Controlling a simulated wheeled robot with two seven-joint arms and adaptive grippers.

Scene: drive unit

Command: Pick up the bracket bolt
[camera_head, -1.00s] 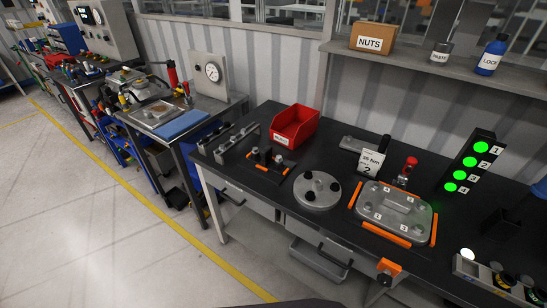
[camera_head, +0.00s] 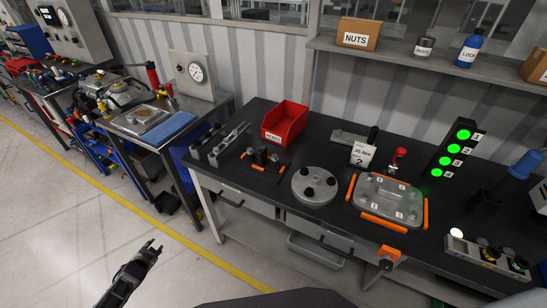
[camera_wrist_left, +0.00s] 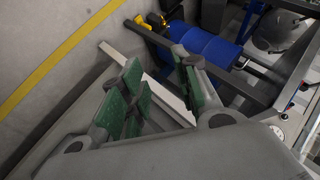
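I cannot single out the bracket bolt for certain; small dark parts stand in a black fixture with orange ends (camera_head: 263,157) and along a grey metal rack (camera_head: 219,143) at the left of the bench. A red bin (camera_head: 286,122) with a white label stands behind them; its contents are hidden. My left gripper (camera_head: 154,249) is open and empty, over the floor in front of the bench and well apart from these parts. Its green-padded fingers (camera_wrist_left: 157,92) stand apart in the left wrist view. My right gripper is not in view.
A panel with green lights (camera_head: 455,150) stands at the right. A side table (camera_head: 150,118) is at the left. The floor between is free.

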